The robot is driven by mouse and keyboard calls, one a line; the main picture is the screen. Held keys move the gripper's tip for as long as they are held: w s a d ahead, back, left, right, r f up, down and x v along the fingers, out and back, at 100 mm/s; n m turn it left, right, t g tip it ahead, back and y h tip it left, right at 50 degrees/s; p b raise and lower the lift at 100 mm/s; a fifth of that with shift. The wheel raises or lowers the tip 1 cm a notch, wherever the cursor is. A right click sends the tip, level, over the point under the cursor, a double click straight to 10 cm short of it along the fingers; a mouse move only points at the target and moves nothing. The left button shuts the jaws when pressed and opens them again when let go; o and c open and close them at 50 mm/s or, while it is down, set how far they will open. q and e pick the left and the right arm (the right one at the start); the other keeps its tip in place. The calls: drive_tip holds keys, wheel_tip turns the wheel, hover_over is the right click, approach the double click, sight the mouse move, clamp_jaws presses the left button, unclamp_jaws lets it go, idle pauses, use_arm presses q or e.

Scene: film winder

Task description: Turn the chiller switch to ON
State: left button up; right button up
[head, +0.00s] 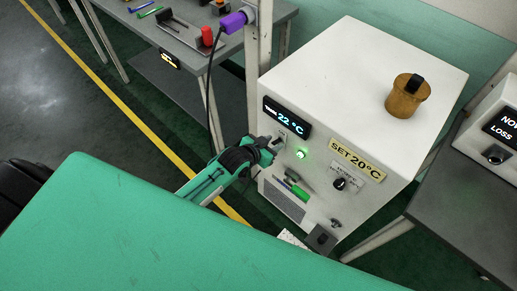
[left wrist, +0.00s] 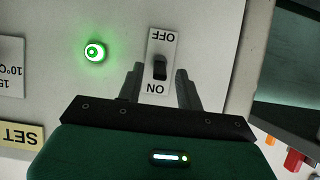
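The white chiller (head: 350,85) stands right of centre in the head view, with a display (head: 287,117) reading 22 °C. Its switch (left wrist: 160,67) is a black toggle on a light plate, labelled OFF and ON; the lettering is upside down in the left wrist view. The toggle's dark lever sits nearer the ON lettering in that picture. My left gripper (left wrist: 161,88) is open, with one finger on each side of the switch plate's lower part; I cannot tell whether either touches the lever. In the head view my left gripper (head: 270,147) is at the chiller's front and partly hides the switch.
A lit green lamp (left wrist: 95,52) is beside the switch. A SET 20°C label (head: 357,159) and a knob (head: 340,184) are on the same front. A brown lidded pot (head: 406,98) stands on the chiller. A green surface (head: 160,235) fills the foreground.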

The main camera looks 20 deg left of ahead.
use_arm(q)
drive_tip(key=v, duration=1.2)
drive_tip(key=shift+s, duration=0.2)
use_arm(e)
drive_tip(key=shift+w+a+f, duration=0.1)
drive_tip(key=shift+w, duration=0.05)
drive_tip(key=shift+w, duration=0.3)
